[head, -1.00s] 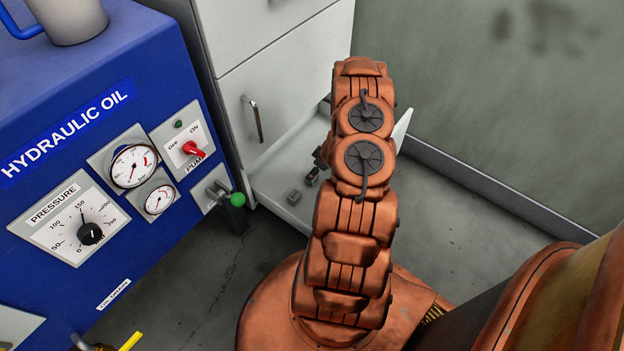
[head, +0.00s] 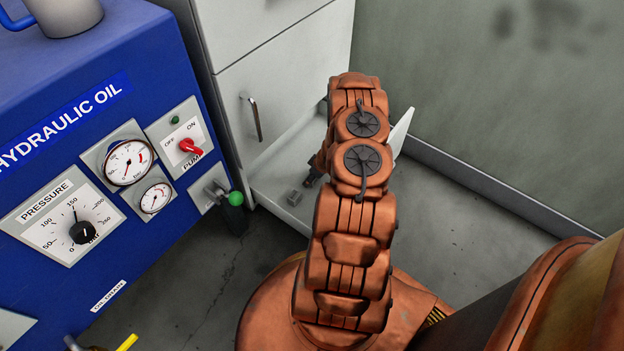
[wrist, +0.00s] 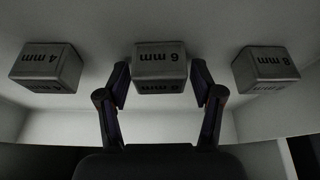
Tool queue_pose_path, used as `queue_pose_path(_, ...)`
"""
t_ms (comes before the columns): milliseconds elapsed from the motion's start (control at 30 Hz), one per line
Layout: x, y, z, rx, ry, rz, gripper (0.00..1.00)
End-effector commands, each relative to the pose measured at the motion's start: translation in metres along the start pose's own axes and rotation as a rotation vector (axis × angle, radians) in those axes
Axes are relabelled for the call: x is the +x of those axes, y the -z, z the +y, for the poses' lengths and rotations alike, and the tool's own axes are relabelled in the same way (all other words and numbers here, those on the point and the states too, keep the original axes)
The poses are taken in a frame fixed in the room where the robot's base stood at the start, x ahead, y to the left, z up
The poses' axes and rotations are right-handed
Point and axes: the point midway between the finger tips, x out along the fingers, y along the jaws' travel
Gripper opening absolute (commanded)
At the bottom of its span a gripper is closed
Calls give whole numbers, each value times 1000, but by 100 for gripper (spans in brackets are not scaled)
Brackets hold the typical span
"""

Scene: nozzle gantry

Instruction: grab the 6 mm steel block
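The 6 mm steel block (wrist: 160,68) is a grey cube with an upside-down label, in the upper middle of the wrist view. It sits between a 4 mm block (wrist: 46,67) on the left and a block that seems to read 8 mm (wrist: 266,69) on the right. My gripper (wrist: 161,84) is open, with one dark finger on each side of the 6 mm block and a narrow gap showing at each side. In the head view my arm hides most of my gripper and the 6 mm block; one small grey block (head: 294,197) shows, its label unreadable.
The blocks rest in a pale open drawer (head: 268,178) below a white cabinet (head: 282,75). A blue hydraulic oil unit (head: 95,150) with a green-knobbed lever (head: 236,199) stands at the left. A grey-green wall (head: 490,110) is at the right.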

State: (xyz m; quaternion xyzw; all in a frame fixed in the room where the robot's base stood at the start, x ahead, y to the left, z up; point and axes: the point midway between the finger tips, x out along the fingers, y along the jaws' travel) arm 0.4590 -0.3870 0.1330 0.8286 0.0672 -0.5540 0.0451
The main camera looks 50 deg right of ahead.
Motion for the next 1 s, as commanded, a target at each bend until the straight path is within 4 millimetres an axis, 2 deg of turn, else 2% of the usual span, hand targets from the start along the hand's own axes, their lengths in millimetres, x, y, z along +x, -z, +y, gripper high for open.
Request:
queue_pose_path(67, 0, 0, 0, 0, 0, 0, 54)
queue_pose_path(600, 0, 0, 0, 0, 0, 0, 0)
queue_pose_path(1000, -2, 1, 0, 0, 0, 0, 0)
